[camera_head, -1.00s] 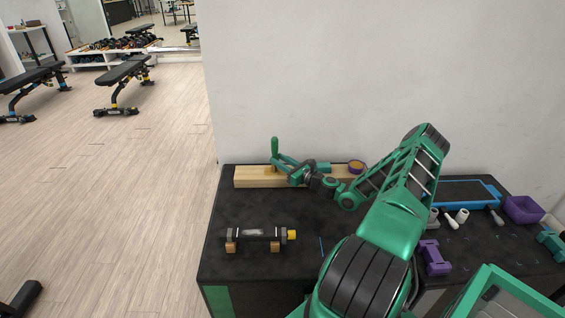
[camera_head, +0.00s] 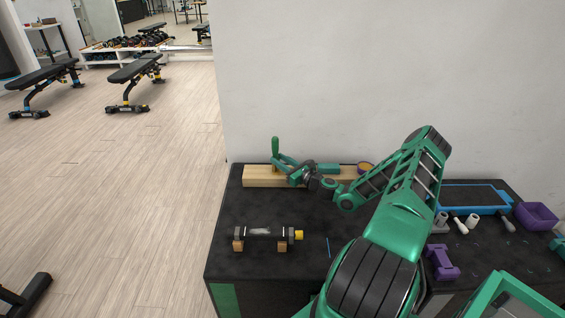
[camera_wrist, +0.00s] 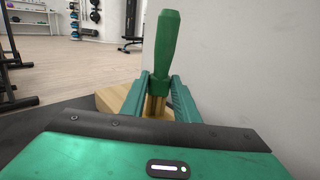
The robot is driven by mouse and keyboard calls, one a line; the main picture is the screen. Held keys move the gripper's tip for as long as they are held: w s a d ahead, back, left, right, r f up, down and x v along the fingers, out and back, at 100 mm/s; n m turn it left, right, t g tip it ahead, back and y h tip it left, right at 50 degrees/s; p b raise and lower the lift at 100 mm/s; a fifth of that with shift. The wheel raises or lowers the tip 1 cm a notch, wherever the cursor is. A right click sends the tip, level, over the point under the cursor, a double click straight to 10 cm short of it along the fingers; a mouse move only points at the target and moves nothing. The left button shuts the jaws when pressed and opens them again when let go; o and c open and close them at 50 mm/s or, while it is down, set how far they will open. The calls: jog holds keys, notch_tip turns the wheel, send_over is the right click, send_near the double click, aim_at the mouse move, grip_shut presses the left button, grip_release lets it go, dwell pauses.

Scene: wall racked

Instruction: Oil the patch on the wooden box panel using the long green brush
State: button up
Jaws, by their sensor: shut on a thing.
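My gripper (camera_head: 277,160) is shut on the upright green brush handle (camera_head: 275,145) above the left part of a long wooden block (camera_head: 258,182) by the wall. In the wrist view the green handle (camera_wrist: 167,40) stands up between the two green fingers (camera_wrist: 158,92). A yellowish lower part of the brush shows between them, and its bottom end is hidden. The wooden block (camera_wrist: 112,98) shows behind the fingers. I cannot clearly make out a wooden box panel with a patch; a green rectangle (camera_head: 225,298) shows on the black table's front left.
A dumbbell (camera_head: 262,233) rests on wooden supports on the black table (camera_head: 225,262). A blue-edged tray (camera_head: 470,198), purple bin (camera_head: 537,215) and purple dumbbell (camera_head: 441,262) are right.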

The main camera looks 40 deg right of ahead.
jog(key=shift+w+a, duration=0.45)
jog(key=shift+a, duration=0.15)
jog(key=shift+w+a, duration=0.4)
jog(key=shift+a, duration=0.2)
jog(key=shift+s+d, duration=1.3)
jog(key=shift+d, duration=0.45)
jog(key=shift+s+d, duration=1.35)
jog(key=shift+d, duration=0.4)
jog(key=shift+s+d, duration=1.3)
jog(key=shift+d, duration=0.45)
notch_tip(320, 180, up, 7)
